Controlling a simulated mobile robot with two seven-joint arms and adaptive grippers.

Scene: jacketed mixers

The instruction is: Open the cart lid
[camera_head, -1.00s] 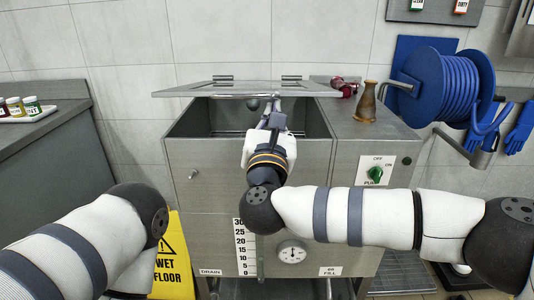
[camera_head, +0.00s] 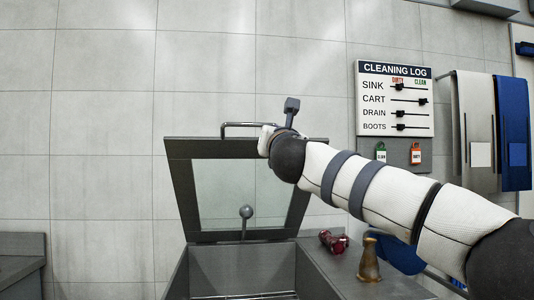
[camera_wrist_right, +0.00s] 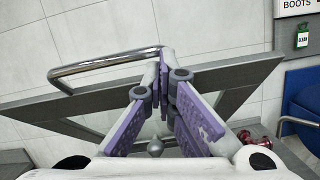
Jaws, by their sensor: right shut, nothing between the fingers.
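The cart lid (camera_head: 205,149), a grey frame around a clear window, stands nearly upright at the back of the steel cart (camera_head: 345,277). The cart's inside is uncovered. A bar handle (camera_head: 240,124) runs along the lid's raised edge. My right gripper (camera_head: 267,139) is at that edge by the handle's right end, its fingers mostly hidden behind my arm. In the right wrist view its purple-padded fingers (camera_wrist_right: 163,78) are shut and empty, beside the end of the handle (camera_wrist_right: 105,63) and over the lid (camera_wrist_right: 235,73). I cannot tell whether they touch. My left gripper is out of view.
A ball-tipped rod (camera_head: 246,212) rises inside the cart. A dark red fitting (camera_head: 334,241) and a brass-coloured flask-shaped piece (camera_head: 370,260) stand on the cart's right top. A cleaning log board (camera_head: 395,98) and hanging aprons (camera_head: 475,125) are on the wall at right.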

